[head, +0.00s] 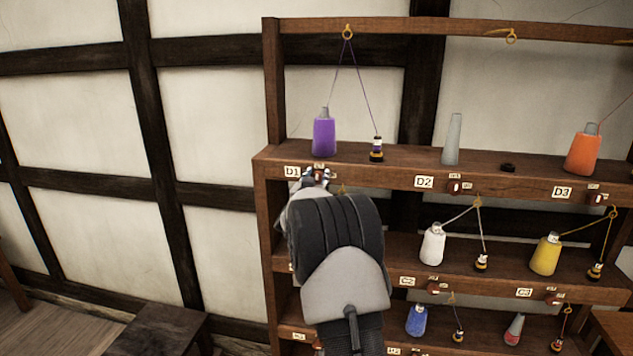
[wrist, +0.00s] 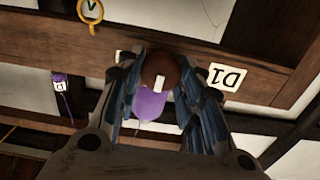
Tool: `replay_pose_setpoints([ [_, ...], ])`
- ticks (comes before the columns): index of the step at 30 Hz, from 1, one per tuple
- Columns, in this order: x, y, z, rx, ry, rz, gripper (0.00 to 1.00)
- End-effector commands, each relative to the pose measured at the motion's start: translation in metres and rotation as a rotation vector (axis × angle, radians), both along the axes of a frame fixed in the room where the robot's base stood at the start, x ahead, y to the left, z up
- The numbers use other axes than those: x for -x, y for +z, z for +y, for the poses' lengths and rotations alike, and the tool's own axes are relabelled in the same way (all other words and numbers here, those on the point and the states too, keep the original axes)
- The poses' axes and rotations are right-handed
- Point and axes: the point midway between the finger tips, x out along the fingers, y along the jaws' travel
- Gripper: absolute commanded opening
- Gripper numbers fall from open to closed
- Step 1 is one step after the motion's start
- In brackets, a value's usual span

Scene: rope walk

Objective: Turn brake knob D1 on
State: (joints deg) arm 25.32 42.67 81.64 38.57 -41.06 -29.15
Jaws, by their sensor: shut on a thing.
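Brake knob D1 (wrist: 159,68) is a round red-brown knob with a white pointer mark. In the wrist view, which is turned over, it sits on the shelf's front board beside the label D1 (wrist: 228,78). My gripper (wrist: 160,80) has one finger on each side of the knob and is shut on it. The knob's small on and off plates cannot be read.
A purple cone (head: 325,136) and a small bobbin (head: 376,149) stand above D1, with thread up to a brass ring (head: 347,33). Labels D2 (head: 424,182) and D3 (head: 562,192) are to the right. Lower shelves hold more cones. The wall left is clear.

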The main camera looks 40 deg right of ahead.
Motion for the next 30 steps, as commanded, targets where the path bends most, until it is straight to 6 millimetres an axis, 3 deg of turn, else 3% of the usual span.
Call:
replay_pose_setpoints([
  [30, 0.0023, -0.0046, -0.0021, -0.556, 0.000, -0.654, 0.10],
])
